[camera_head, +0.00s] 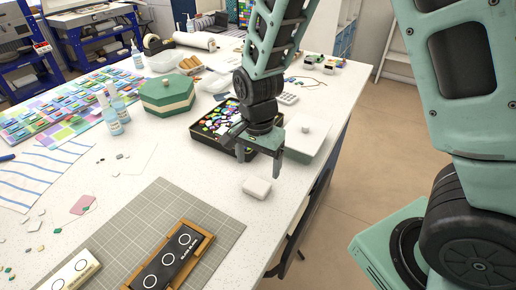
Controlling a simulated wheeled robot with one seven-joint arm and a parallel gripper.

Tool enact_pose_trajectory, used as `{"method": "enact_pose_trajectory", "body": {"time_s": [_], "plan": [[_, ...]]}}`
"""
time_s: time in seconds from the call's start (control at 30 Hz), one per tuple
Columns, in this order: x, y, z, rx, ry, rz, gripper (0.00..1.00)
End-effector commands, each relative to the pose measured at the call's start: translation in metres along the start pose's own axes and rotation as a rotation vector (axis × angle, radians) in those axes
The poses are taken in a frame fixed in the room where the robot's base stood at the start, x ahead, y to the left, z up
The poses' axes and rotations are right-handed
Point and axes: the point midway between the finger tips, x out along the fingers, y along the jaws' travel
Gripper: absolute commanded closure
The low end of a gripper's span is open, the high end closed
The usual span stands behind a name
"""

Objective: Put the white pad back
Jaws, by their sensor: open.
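The white pad (257,188) is a small rounded block lying on the white table (215,195), near its right edge. My gripper (259,166) is above the table just behind the pad, pointing down. Its fingers are apart and nothing shows between them. The pad appears clear of the fingers, though the exact gap is hard to tell from this view.
A black tray of coloured glass pieces (199,127) and a pale flat box with a knob (309,143) stand behind my gripper. A green hexagonal box (166,97) is further left. A wood-framed black panel (172,260) lies on the grey cutting mat (133,222) in front.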

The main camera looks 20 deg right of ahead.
Motion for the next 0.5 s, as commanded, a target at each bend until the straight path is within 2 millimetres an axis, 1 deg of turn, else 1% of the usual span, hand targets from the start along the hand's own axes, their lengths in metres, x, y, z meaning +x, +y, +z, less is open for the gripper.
{"method": "enact_pose_trajectory", "body": {"time_s": [0.03,0.1,0.2,0.37,0.47,0.5], "plan": [[-0.011,-0.001,0.0,-0.001,0.002,-0.006,0.19],[-0.023,-0.001,0.0,-0.002,0.001,-0.006,0.19],[-0.036,-0.001,0.0,0.0,0.001,-0.004,0.19],[-0.049,0.001,0.003,-0.018,-0.004,-0.002,0.19],[-0.059,0.006,0.022,-0.146,-0.025,-0.012,0.19],[-0.064,0.011,0.035,-0.24,-0.038,-0.02,0.19]]}}
